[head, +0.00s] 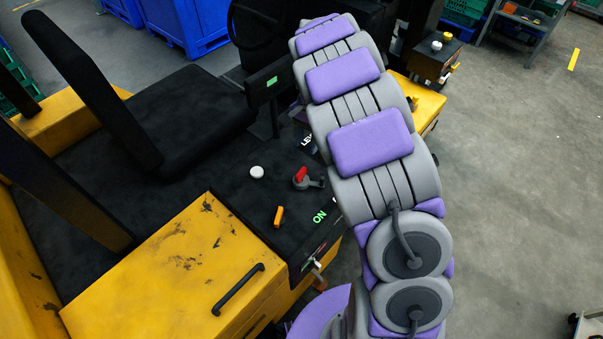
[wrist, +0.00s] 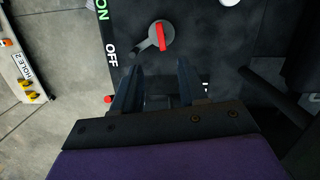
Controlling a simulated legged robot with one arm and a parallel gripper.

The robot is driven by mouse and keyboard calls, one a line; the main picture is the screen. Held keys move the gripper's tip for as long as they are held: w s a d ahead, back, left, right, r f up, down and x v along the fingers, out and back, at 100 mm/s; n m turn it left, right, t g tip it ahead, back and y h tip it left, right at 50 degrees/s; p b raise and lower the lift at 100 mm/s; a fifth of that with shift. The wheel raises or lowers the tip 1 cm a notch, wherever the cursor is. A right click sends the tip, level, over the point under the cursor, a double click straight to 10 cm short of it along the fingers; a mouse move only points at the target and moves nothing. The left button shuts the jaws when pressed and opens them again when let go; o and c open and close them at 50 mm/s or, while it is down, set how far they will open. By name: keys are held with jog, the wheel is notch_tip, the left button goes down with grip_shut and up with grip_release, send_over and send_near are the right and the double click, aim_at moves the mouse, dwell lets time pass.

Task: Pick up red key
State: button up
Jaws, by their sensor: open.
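The red key (head: 301,175) sits on a round grey switch on the black panel of a yellow vehicle. In the wrist view the red key (wrist: 160,36) stands upright in the picture, with a grey lever reaching down-left from the switch. My gripper (wrist: 159,70) is open and empty. Its two dark fingers point towards the switch, with the key beyond the gap between their tips and apart from them. In the head view my gripper is not visible, and my purple and grey arm covers the area right of the switch.
A white knob (head: 257,172) and an orange handle (head: 278,216) are near the key on the panel. A black seat (head: 190,120) stands to the left. A yellow box with a black handle (head: 238,288) is in front. Bare floor lies to the right.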

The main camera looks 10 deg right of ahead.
send_over(301, 171)
jog(key=d, duration=0.1)
jog(key=f, duration=0.6)
jog(key=shift+w+f, duration=0.3)
jog(key=shift+d+f, duration=0.1)
jog(key=shift+f, duration=0.55)
jog(key=f, duration=0.1)
jog(key=a+f, duration=0.1)
jog(key=f, duration=0.3)
jog(key=shift+s+a+b, duration=0.2)
jog(key=shift+s+b, duration=0.15)
jog(key=shift+b, duration=0.05)
jog(key=shift+d, duration=0.1)
grip_shut()
